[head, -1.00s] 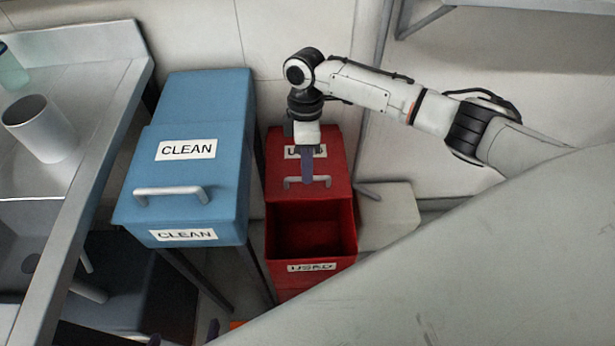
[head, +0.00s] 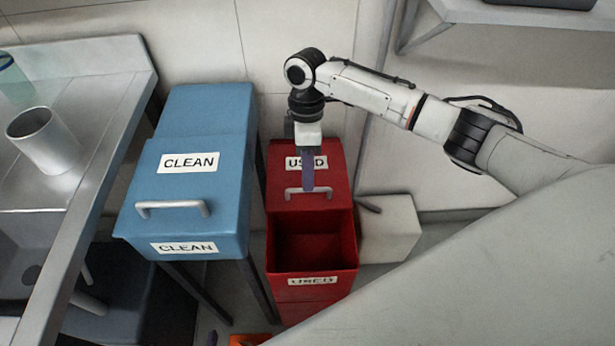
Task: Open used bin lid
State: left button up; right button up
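The red used bin (head: 312,281) stands in the middle, behind and right of the blue bin's front. Its lid (head: 330,190), with a USED label and a light bar handle (head: 294,196), sits over the back part. The front part is uncovered and shows the empty-looking dark red inside. My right gripper (head: 308,182) points down over the lid, its purple fingers in front of the handle's middle. From this angle the fingers overlap, so I cannot tell whether they grip the bar.
The closed blue clean bin (head: 227,215) stands close on the left. A steel counter with a sink (head: 100,95) and a metal cup (head: 42,137) is further left. A pale block (head: 390,230) is right of the red bin. A grey surface fills the lower right.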

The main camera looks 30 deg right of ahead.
notch_tip(320, 180, up, 8)
jog(key=w, duration=0.1)
jog(key=shift+w+d+f+p, duration=0.15)
jog(key=shift+w+d+p, duration=0.05)
jog(key=shift+d+p, duration=0.15)
